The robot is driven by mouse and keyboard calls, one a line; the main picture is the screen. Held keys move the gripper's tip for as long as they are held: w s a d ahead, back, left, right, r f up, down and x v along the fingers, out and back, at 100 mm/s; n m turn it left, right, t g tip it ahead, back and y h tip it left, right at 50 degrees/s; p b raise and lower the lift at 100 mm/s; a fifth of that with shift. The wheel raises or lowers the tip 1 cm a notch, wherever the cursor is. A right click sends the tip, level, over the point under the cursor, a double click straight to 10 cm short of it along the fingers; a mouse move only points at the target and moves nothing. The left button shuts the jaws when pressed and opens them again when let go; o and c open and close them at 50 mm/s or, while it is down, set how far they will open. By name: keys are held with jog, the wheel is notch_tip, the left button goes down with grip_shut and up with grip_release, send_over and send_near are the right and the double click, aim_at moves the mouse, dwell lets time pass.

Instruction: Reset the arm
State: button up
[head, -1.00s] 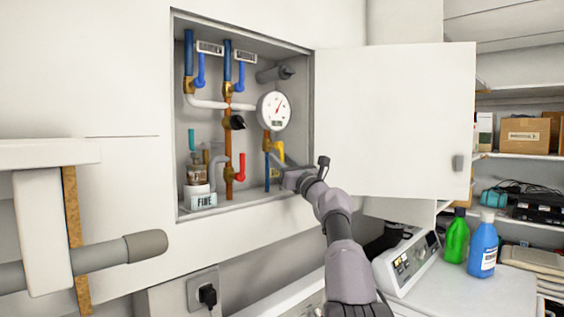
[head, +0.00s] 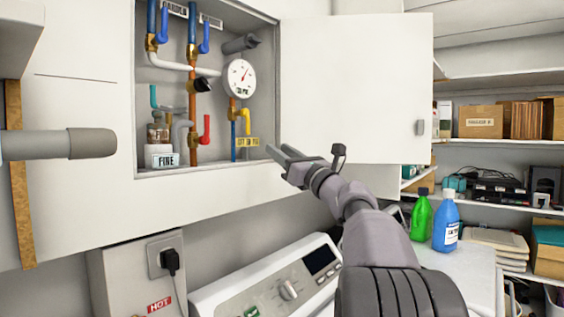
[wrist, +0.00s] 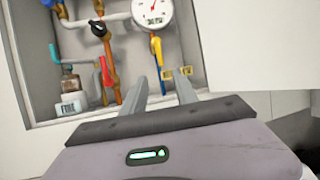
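My gripper (head: 279,155) is in front of the lower right corner of the open wall cabinet (head: 208,172), apart from the valves. In the wrist view its two fingers (wrist: 157,88) stand apart with nothing between them. My arm reaches up from the lower right in the head view. Inside the cabinet are a round gauge (head: 239,78), a yellow valve handle (head: 246,121) pointing down, a red handle (head: 206,130) and blue handles (head: 203,38) at the top. A small device labelled FINE (head: 163,157) sits at the lower left.
The cabinet door (head: 355,90) stands open to the right of my gripper. Below are a white appliance (head: 275,285), a green bottle (head: 421,215) and a blue bottle (head: 446,224). Shelves with boxes (head: 481,121) stand at the right. A grey rail (head: 60,145) juts in at the left.

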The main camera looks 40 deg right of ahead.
jog(key=shift+s, duration=0.15)
jog(key=shift+f, duration=0.1)
jog(key=s+a+f+m+g+h, duration=0.35)
jog(key=a+f+m, duration=0.35)
jog(key=a+m, duration=0.5)
jog(key=s+a+f+m+g+h, duration=0.3)
jog(key=a+f+m, duration=0.4)
jog(key=m, duration=0.9)
jog(key=s+a+f+m+g+y, duration=0.9)
jog(key=s+a+f+m, duration=0.3)
jog(key=s+a+f, duration=1.1)
notch_tip(320, 180, down, 2)
jog(key=shift+f+g+y, duration=0.15)
jog(key=shift+g+y, duration=0.2)
jog(key=shift+g, duration=0.3)
